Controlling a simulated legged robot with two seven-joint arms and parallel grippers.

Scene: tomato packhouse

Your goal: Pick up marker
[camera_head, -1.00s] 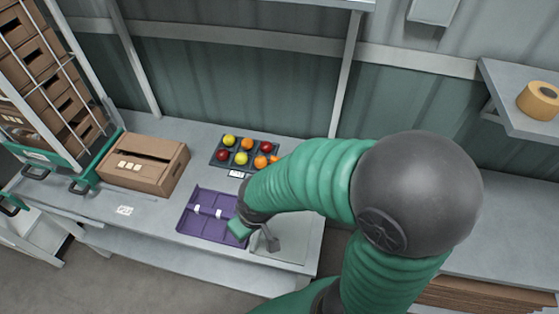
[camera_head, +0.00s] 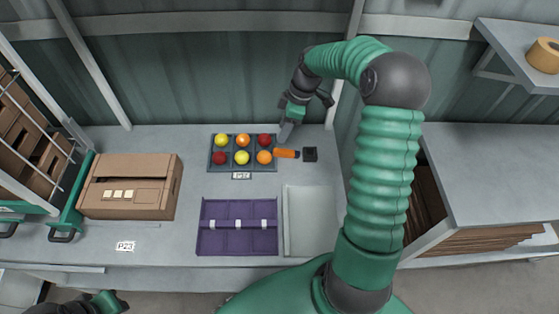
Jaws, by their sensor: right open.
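The orange marker (camera_head: 285,153) lies on the bench at the right edge of the tomato tray (camera_head: 225,169). A small black block (camera_head: 310,154) sits just right of it. My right gripper (camera_head: 286,136) is open and points down, above or just behind the marker; its fingers are small in view, and I see nothing between them. I cannot tell its exact height over the bench. Part of my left gripper (camera_head: 108,303) shows at the bottom left edge, and its jaws are not clear.
The dark tray holds several red, yellow and orange tomatoes. A purple divided tray (camera_head: 238,248) and a pale flat panel (camera_head: 311,220) lie nearer. A cardboard box (camera_head: 130,187) stands at left. The wall is behind; a shelf with tape (camera_head: 543,55) is at upper right.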

